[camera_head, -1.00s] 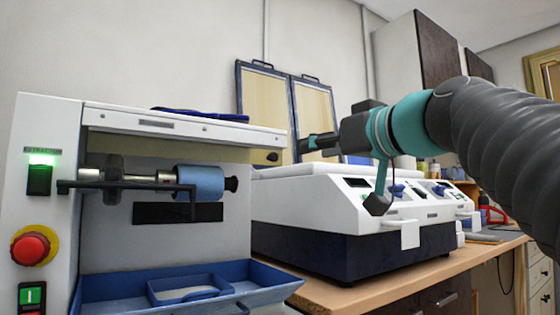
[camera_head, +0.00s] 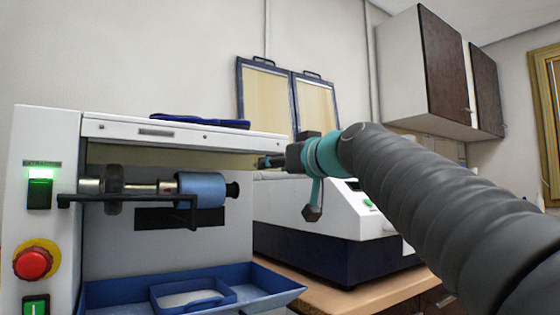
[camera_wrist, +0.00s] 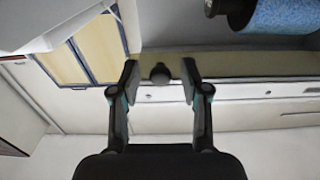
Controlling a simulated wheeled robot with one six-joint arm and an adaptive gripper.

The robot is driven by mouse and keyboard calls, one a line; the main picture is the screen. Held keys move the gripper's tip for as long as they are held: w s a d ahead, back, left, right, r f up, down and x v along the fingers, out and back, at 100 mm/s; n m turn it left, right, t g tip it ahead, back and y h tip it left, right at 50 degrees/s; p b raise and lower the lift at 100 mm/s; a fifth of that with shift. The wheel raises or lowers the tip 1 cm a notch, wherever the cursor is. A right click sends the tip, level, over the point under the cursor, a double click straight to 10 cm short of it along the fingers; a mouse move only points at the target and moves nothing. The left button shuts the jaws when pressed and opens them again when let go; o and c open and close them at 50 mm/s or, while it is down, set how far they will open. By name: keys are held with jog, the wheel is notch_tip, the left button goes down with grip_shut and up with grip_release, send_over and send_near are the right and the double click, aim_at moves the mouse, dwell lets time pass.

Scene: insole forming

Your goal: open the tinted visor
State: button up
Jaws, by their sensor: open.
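The tinted visor (camera_head: 165,154) is a yellowish strip just below the white hood of the grinding machine at left. In the wrist view, the visor (camera_wrist: 240,66) is an olive band across the picture, with a dark round knob (camera_wrist: 160,73) at its edge. My gripper (camera_head: 268,161) is at the right end of the visor. In the wrist view my gripper (camera_wrist: 160,80) is open, with one finger on each side of the knob and gaps left between. In the head view the knob is hidden by the gripper.
A blue roller (camera_head: 203,189) on a shaft and a dark bar sit below the visor. A blue tray (camera_head: 265,282) juts out at the bottom. A white and dark-blue machine (camera_head: 300,236) stands to the right on the wooden bench. Framed panels (camera_head: 264,103) stand behind.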

grip_shut()
jog(key=shift+r+p, duration=0.15)
jog(key=shift+p, duration=0.3)
jog(key=shift+s+d+r+g+h+p, duration=0.1)
jog(key=shift+r+g+h+p, duration=0.1)
jog(key=shift+g+h+p, duration=0.45)
jog(key=shift+s+d+r+g+h+p, duration=0.15)
jog(key=shift+g+h+p, duration=0.25)
jog(key=shift+g, duration=0.45)
jog(key=shift+s+r+g+h, duration=0.15)
jog(key=shift+r+g+h, duration=0.35)
jog(key=shift+g, duration=0.4)
jog(key=shift+f, duration=0.1)
